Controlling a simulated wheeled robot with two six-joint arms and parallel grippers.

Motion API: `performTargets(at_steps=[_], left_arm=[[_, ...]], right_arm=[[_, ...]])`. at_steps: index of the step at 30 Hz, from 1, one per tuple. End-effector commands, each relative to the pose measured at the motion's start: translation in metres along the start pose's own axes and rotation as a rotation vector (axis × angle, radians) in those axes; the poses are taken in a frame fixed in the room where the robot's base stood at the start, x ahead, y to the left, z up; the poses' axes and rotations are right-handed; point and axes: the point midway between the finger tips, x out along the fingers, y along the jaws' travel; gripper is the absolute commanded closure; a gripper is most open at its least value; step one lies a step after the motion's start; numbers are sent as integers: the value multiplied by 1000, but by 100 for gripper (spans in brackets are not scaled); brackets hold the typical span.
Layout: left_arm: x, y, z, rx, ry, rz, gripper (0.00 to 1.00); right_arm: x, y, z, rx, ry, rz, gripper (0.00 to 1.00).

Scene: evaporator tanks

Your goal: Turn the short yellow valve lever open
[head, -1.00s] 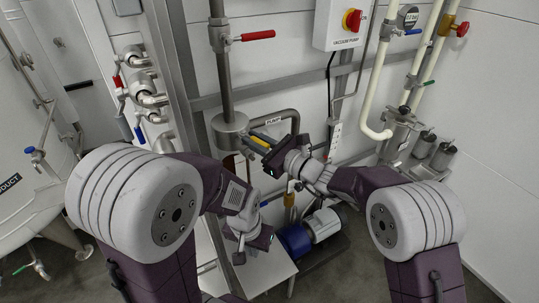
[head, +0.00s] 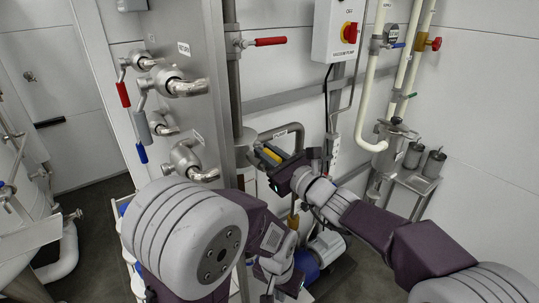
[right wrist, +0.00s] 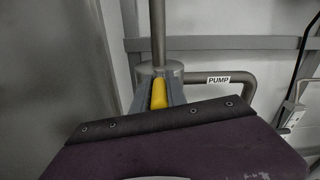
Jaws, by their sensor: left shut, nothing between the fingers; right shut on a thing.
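The short yellow valve lever (head: 272,154) is on the pipework beside the pipe labelled PUMP, at the middle of the head view. My right gripper (head: 267,156) is shut on it, with the grey fingers on either side of the yellow grip. In the right wrist view the yellow lever (right wrist: 159,93) lies between the fingers, pointing away towards a grey cylindrical fitting (right wrist: 159,70). The valve body under the lever is mostly hidden by my gripper. My left gripper (head: 268,292) is shut and empty, low in the head view, below the right one.
A red-handled valve (head: 268,41) sits on the vertical pipe above. The vacuum pump box (head: 336,32) is on the wall to its right. A steel panel with several pipe fittings (head: 186,87) stands at left. A blue and white pump (head: 326,247) is on the floor below.

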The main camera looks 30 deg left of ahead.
Motion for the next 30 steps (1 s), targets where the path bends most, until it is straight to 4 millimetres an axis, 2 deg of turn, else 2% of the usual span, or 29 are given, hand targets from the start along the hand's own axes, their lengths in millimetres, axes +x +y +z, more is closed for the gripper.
performTargets(at_steps=[6, 7, 9, 20, 30], left_arm=[[0, 0, 0, 0, 0, 0, 100], [0, 0, 0, 0, 0, 0, 100], [0, 0, 0, 0, 0, 0, 100], [2, 0, 0, 0, 0, 0, 100], [18, 0, 2, 0, 0, 0, 100]], right_arm=[[0, -1, 1, 0, 0, -1, 100], [0, -1, 1, 0, 0, -1, 74], [0, -1, 1, 0, 0, -1, 61], [-6, -1, 0, 0, 0, -3, 61], [-68, -1, -1, -1, 0, -4, 61]])
